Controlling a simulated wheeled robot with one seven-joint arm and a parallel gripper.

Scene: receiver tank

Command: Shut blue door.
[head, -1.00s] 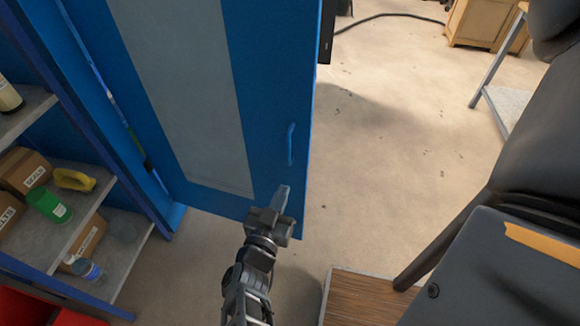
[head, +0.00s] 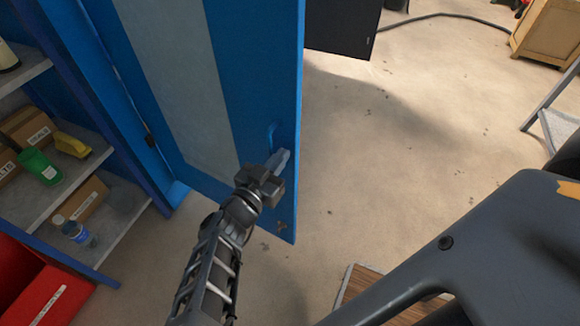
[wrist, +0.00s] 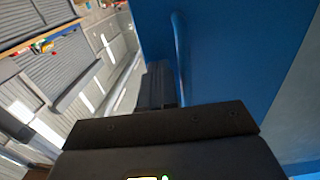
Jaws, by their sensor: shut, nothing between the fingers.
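The blue door (head: 262,75) stands open from a blue cabinet at the left, with a grey panel down its middle. Its blue handle (head: 271,133) is near the free edge, and it also shows in the wrist view (wrist: 181,55). My gripper (head: 279,160) is shut and empty, just below the handle in the head view and close to the door's face. In the wrist view the fingers (wrist: 157,85) lie just left of the handle. I cannot tell whether they touch the door or handle.
Cabinet shelves (head: 75,165) at the left hold boxes, a green container (head: 40,166) and bottles. A red bin (head: 45,295) sits at the lower left. A black panel (head: 343,25) stands behind the door. The floor to the right is largely clear.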

